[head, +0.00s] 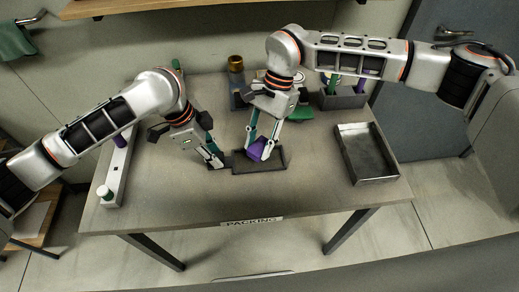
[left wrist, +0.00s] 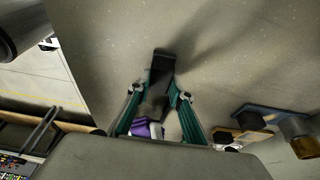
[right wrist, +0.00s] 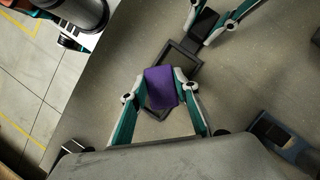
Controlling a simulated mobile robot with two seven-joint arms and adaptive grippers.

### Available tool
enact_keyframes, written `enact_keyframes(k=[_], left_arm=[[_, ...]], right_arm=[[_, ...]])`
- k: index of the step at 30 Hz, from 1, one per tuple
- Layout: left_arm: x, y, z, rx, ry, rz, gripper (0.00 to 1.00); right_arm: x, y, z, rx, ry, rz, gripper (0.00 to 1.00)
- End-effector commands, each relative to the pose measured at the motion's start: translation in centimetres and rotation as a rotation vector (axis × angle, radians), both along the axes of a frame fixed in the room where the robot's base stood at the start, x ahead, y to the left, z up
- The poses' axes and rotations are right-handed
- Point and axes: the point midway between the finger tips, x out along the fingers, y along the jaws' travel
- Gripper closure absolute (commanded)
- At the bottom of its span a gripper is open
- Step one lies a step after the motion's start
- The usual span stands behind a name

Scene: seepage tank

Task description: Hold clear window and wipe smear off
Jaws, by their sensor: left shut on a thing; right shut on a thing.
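The window (head: 279,163) is a dark rectangular frame lying on or just above the table near its middle; it also shows in the right wrist view (right wrist: 192,67). Its dark tab points left. My left gripper (head: 214,160) is shut on that tab (left wrist: 161,72). My right gripper (head: 262,142) is shut on a purple wiping pad (right wrist: 161,87), also visible in the head view (head: 256,150). The pad is over the frame's pane; whether it touches cannot be told. The pad and gripper hide part of the pane, and no smear can be made out.
An empty grey metal tray (head: 388,178) stands at the right. A bin (head: 344,101) with green and purple handles, a green cloth (head: 299,115) and an amber-topped item (head: 236,66) are at the back. A pale rack (head: 117,170) lines the left edge. The table front is clear.

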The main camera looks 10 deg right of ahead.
Motion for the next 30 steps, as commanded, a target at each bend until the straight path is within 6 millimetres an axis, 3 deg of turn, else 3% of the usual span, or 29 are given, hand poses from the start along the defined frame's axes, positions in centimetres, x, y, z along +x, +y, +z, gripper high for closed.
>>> enact_keyframes(k=[20, 30], left_arm=[[0.0, 0.0, 0.0, 0.0, 0.0, 0.0, 1.0], [0.0, 0.0, 0.0, 0.0, 0.0, 0.0, 1.0]], right_arm=[[0.0, -2.7, 0.0, 0.0, 0.0, 0.0, 0.87], [0.0, -2.8, 0.0, 0.0, 0.0, 0.0, 0.87]])
